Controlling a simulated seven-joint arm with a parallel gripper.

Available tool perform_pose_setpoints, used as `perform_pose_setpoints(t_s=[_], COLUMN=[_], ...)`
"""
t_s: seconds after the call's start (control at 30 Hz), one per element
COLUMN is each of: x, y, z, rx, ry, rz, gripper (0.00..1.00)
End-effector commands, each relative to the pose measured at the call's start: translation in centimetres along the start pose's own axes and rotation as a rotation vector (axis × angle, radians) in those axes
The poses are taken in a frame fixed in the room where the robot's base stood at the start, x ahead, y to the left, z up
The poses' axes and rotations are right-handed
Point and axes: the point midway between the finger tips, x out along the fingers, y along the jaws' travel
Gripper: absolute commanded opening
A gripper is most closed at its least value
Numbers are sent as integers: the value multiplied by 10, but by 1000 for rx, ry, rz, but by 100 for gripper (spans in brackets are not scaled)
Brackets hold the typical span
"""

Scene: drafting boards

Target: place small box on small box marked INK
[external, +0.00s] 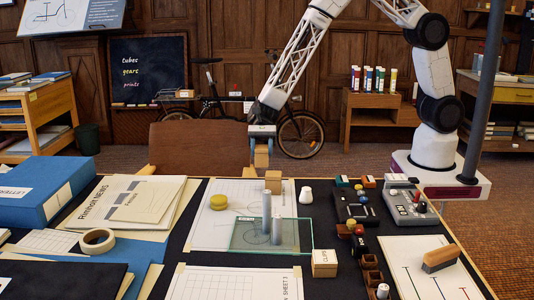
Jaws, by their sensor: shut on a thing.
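My gripper (262,145) hangs over the far side of the drafting table, shut on a small tan box (262,158). The held box is in the air. A second small tan box (273,182) stands on the table just below and slightly right of it. A small gap seems to separate the two, but depth is hard to judge. No INK marking is readable on either box. Another small box (324,263), with a label that seems to read CLIPS, sits near the front of the table.
A glass plate (255,238) with two grey cylinders (267,212) stands in front of the second box. A yellow round piece (219,202) is left, and a white piece (306,195) right. A dark device (355,205) and wooden eraser (440,259) are farther right.

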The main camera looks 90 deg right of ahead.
Motion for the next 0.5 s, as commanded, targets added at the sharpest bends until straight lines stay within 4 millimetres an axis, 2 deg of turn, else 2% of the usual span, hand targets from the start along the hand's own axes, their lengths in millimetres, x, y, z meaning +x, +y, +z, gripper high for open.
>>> perform_pose_setpoints(t_s=[0.27,0.5], x=[0,-1], y=[32,73], z=[18,35], rx=[-2,-1], ry=[0,-2], rz=[-1,-3], gripper=[23,23])
